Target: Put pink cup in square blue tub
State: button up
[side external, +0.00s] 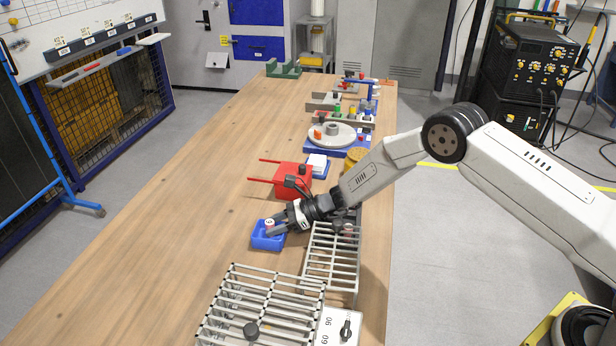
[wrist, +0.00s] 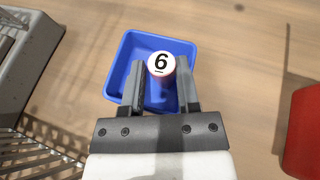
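The square blue tub (side external: 268,242) stands on the wooden table, and it also shows in the wrist view (wrist: 118,76). My gripper (side external: 274,223) reaches over the tub from the right. In the wrist view its fingers (wrist: 161,72) lie on both sides of a small round piece, which I take as the pink cup (wrist: 161,66). Its top is a white disc marked 6, with a strip of pinkish side below. The fingers appear shut on it, within the tub's outline. In the side view the cup (side external: 269,223) shows as a small pale spot. I cannot tell whether its base touches the tub floor.
A red box with two rods (side external: 292,181) stands just behind the tub. A grey slatted rack (side external: 332,262) is to the right, and another metal rack (side external: 262,300) is in front. The table (side external: 180,230) left of the tub is clear.

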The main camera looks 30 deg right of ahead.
jog(key=shift+s+d+f, duration=0.15)
jog(key=shift+f, duration=0.25)
jog(key=shift+r, duration=0.15)
jog(key=shift+s+d+r, duration=0.2)
jog(key=shift+d+r, duration=0.1)
jog(key=shift+d, duration=0.3)
jog(key=shift+s+d+r, duration=0.25)
jog(key=shift+d+r, duration=0.45)
notch_tip(320, 180, up, 7)
jog(key=shift+a+f, duration=0.15)
